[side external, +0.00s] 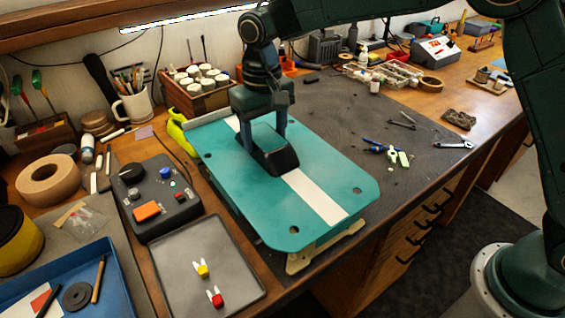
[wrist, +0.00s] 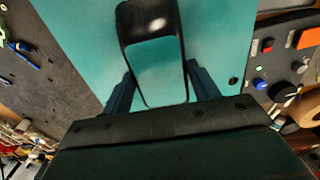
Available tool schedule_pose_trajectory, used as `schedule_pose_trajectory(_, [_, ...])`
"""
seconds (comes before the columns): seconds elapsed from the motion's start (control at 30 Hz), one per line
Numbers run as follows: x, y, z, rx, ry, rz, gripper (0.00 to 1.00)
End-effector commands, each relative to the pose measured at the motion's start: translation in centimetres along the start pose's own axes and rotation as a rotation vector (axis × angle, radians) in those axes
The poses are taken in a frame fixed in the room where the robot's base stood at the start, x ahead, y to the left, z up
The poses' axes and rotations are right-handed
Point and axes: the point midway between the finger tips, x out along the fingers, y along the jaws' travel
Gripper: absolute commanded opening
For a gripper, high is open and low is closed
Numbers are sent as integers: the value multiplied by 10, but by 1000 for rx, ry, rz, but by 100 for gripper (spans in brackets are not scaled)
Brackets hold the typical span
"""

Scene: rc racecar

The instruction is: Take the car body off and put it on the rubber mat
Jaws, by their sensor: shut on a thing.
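The car body (side external: 225,172) is a teal shell with a white lengthwise stripe and a black-framed cabin (side external: 283,162). It lies level, with a pale tan piece (side external: 325,249) showing under its near end; whether they touch I cannot tell. My gripper (side external: 265,142) is shut on the cabin from above, one finger on each side. The wrist view also shows the cabin (wrist: 150,20) between the two fingers, with the teal shell (wrist: 85,35) around it. The dark grey rubber mat (side external: 335,103) stretches behind and to the right of the body.
A black control box (side external: 160,195) and grey tray (side external: 190,265) stand close on the left. A wooden box of jars (side external: 195,90) is behind. Small tools (side external: 385,150) and pliers (side external: 453,145) lie on the mat's right side. The mat's middle is largely clear.

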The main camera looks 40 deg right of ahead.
Motion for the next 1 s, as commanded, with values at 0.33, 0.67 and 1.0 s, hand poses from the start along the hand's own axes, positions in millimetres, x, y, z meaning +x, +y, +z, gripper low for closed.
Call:
schedule_pose_trajectory(0.33, [-13, 0, 0, 0, 2, -1, 37])
schedule_pose_trajectory(0.67, [-25, 0, 0, 0, 2, -1, 37])
schedule_pose_trajectory(1.0, [-28, 0, 0, 0, 2, -1, 37])
